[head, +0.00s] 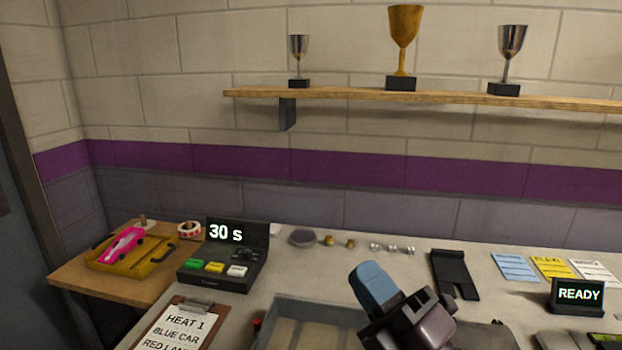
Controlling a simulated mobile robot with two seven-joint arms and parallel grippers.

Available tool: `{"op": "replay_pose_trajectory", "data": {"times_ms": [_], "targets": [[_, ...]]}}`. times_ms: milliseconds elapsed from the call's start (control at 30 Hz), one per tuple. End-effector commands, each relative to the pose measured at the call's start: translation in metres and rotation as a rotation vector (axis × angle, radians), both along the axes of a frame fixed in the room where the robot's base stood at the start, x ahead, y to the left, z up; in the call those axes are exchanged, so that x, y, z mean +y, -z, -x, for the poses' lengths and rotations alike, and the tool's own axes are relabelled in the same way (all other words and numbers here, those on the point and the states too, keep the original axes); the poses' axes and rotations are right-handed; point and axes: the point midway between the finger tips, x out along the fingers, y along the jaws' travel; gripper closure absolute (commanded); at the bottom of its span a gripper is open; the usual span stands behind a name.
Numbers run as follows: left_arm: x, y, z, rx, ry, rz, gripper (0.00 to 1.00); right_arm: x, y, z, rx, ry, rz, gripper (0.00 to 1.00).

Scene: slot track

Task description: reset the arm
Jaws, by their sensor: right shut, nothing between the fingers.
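My right gripper (376,288) shows at the lower middle of the head view, raised over the counter and in front of a grey tray. Its light blue fingertips are together with nothing between them. The lower part of the arm runs out of the bottom of the view. My left gripper is not in view.
A timer box (222,262) reading "30 s" and a clipboard (172,330) are at left. A pink car (122,246) sits on a yellow tray (150,268). A black stand (455,274) and a "READY" display (578,295) are at right. The grey tray (300,306) lies below my gripper.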

Motion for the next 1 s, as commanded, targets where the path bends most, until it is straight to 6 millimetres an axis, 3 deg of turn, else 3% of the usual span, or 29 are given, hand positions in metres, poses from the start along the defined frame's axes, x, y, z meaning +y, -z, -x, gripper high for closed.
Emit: {"op": "replay_pose_trajectory", "data": {"times_ms": [133,267,433,600,800,1000], "targets": [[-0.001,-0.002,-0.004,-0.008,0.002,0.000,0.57,-0.050,0.053,-0.020,0.367,0.153,-0.177,1.00],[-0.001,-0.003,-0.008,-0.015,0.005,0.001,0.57,-0.092,0.110,-0.019,0.678,0.291,-0.335,1.00],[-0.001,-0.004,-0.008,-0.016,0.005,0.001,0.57,-0.142,0.190,0.010,1.070,0.487,-0.543,1.00],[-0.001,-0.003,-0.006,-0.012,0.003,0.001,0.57,-0.177,0.258,0.065,1.413,0.684,-0.733,1.00],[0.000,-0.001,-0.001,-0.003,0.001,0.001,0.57,-0.194,0.298,0.117,1.647,0.839,-0.866,1.00],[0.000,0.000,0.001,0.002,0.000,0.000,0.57,-0.202,0.319,0.158,1.800,0.952,-0.953,1.00]]}}
